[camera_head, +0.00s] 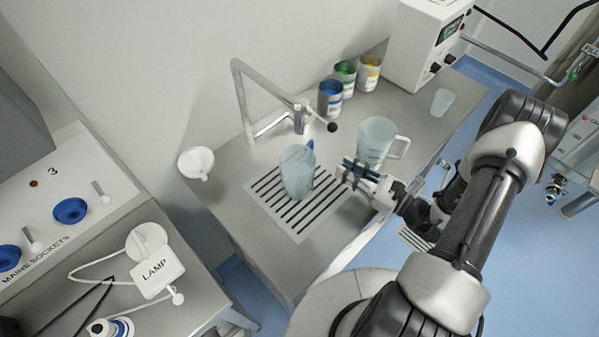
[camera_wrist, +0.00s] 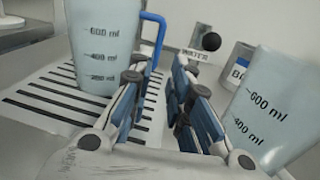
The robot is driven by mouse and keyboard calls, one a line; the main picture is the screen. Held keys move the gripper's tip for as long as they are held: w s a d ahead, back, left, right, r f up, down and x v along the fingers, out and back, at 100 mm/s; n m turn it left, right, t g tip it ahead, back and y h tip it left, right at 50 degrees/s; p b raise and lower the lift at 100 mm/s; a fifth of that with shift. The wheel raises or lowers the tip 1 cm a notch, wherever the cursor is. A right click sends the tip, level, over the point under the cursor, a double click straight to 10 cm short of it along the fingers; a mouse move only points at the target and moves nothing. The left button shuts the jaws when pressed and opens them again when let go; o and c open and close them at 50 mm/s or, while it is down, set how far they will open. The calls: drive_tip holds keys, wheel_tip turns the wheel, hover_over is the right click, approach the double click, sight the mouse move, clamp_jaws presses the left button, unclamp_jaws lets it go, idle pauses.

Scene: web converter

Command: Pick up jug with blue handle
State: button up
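The jug with the blue handle (camera_head: 296,174) is a translucent pale blue measuring jug standing upright on the slotted drain grate. Its blue handle (camera_head: 310,149) is on the far side in the head view. In the wrist view, the jug (camera_wrist: 103,48) fills the upper left, with the handle (camera_wrist: 158,35) on its right, just beyond my fingertips. My gripper (camera_head: 349,172) is low over the bench, right of the jug. In the wrist view, my gripper (camera_wrist: 160,82) is open, with nothing seen between its fingers. The left finger hides the handle's lower end.
A second jug (camera_head: 374,143) with a white handle stands close to my gripper, at the right in the wrist view (camera_wrist: 268,110). A tap (camera_head: 240,95) arches behind the grate (camera_head: 281,217). Several cans, a funnel (camera_head: 196,161) and a beaker (camera_head: 442,102) stand nearby.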

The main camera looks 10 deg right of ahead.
drive_tip(key=b, duration=0.1)
hover_over(301, 169)
drive_tip(key=w+d, duration=0.3)
drive_tip(key=shift+d, duration=0.15)
drive_tip(key=shift+c, duration=0.2)
clamp_jaws()
idle(0.4)
